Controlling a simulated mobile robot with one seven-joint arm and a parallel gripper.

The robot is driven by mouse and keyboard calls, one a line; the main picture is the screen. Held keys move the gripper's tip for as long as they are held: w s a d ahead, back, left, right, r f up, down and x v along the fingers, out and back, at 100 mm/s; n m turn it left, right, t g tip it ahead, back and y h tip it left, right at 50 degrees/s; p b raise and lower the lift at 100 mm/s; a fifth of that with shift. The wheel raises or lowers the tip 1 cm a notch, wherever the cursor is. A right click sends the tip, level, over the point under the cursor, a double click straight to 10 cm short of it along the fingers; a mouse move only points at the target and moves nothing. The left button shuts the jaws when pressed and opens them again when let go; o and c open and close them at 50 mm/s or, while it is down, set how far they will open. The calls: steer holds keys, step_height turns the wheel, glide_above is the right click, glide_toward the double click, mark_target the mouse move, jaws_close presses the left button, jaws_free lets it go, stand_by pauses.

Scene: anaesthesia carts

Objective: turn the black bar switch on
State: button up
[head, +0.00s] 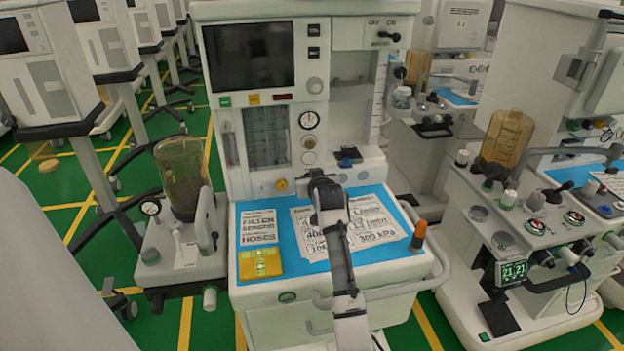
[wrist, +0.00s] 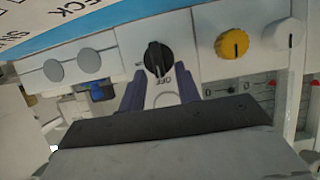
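The black bar switch (wrist: 157,59) is a round black knob with a raised bar on a white panel in the wrist view. Its bar stands roughly upright in the picture, and an upside-down OFF label lies beside it. My gripper (wrist: 158,88) is open, its two purple-blue fingers apart and pointing at the switch. I cannot tell whether the tips touch the knob. In the head view my gripper (head: 320,180) is at the panel behind the cart's blue mat (head: 285,222), and the arm hides the switch.
A yellow knob (wrist: 232,44) and two grey round knobs (wrist: 72,67) flank the switch. A blue-black item (head: 348,156) sits just above the panel. Another black lever (head: 388,36) is by OFF/ON lettering higher up. An orange-topped object (head: 418,235) stands on the cart's right.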

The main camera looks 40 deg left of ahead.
steer(key=shift+c, duration=0.3)
jaws_close()
steer(key=shift+m, duration=0.3)
steer(key=m, duration=0.1)
steer(key=m+g+y+b, duration=0.1)
steer(key=w+m, duration=0.1)
steer(key=shift+d+f+g+y, duration=0.25)
steer(key=shift+d+g+y, duration=0.15)
steer(key=shift+w+d+f+m+g+y+b, duration=0.1)
steer(key=shift+f+m+g+y+b, duration=0.15)
steer(key=shift+m+b, duration=0.35)
steer(key=shift+w+d+m+g+y+b, duration=0.15)
steer(key=shift+m+y+b, duration=0.25)
steer(key=shift+m, duration=0.2)
steer(key=shift+w+f+m+g+y+b, duration=0.15)
steer(key=shift+m+g+y+b, duration=0.15)
steer(key=shift+m+y+b, duration=0.7)
steer(key=shift+d+m+h, duration=0.1)
steer(key=shift+m+h, duration=0.2)
steer(key=shift+h, duration=0.05)
